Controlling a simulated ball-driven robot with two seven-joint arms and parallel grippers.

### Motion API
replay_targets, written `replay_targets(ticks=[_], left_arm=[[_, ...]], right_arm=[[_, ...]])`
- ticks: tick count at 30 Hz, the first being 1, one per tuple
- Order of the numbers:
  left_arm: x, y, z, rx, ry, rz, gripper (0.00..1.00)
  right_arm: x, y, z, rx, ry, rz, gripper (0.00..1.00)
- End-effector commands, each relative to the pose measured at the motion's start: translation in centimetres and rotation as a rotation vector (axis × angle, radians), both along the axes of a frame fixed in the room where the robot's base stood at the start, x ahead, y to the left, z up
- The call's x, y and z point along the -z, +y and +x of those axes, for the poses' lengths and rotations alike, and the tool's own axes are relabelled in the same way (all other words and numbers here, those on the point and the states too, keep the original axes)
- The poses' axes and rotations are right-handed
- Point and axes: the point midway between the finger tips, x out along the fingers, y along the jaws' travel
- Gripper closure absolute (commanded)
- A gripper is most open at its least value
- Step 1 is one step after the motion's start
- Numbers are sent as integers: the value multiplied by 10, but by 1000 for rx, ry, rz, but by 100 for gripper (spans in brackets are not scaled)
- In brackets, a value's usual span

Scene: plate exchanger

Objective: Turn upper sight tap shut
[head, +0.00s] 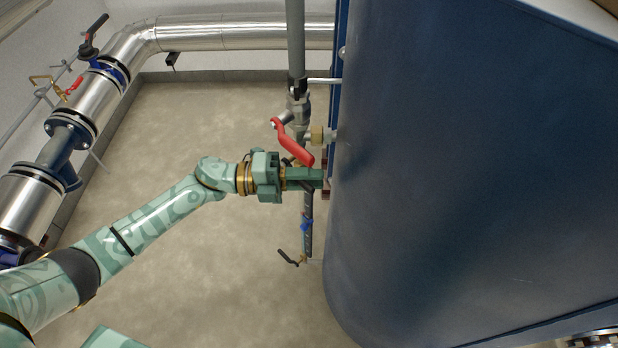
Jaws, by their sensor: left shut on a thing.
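The sight pipe (308,240) hangs upright beside the big blue vessel. Its upper sight tap is mostly hidden behind my left gripper (318,178) and the red lever. My left gripper reaches in from the left, level, and is shut at the upper tap. The held part is covered by the fingers, so its angle cannot be told. The red lever (293,143) slants down to the right, its lower end just above the fingers. A lower tap with a black lever (288,258) sits at the pipe's bottom end. My right gripper is not in view.
The blue vessel (470,170) fills the right side, close to my fingertips. A grey vertical pipe (296,40) comes down above the red lever. Silver clad pipes (95,95) with valves run along the left wall. The floor (210,270) between is clear.

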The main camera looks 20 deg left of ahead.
Motion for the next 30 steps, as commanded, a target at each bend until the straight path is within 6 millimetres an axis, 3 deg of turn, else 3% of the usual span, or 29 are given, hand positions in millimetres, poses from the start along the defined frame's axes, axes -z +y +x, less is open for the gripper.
replay_targets(ticks=[10,11,13,26,30], left_arm=[[1,0,0,-1,7,-4,100],[1,0,0,-1,6,-4,76],[0,0,0,-1,6,-4,59],[0,1,0,0,4,-2,59],[0,13,-4,-1,4,0,59]], right_arm=[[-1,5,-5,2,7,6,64],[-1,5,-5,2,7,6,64],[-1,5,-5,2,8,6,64],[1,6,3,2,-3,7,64],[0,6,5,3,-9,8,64]])
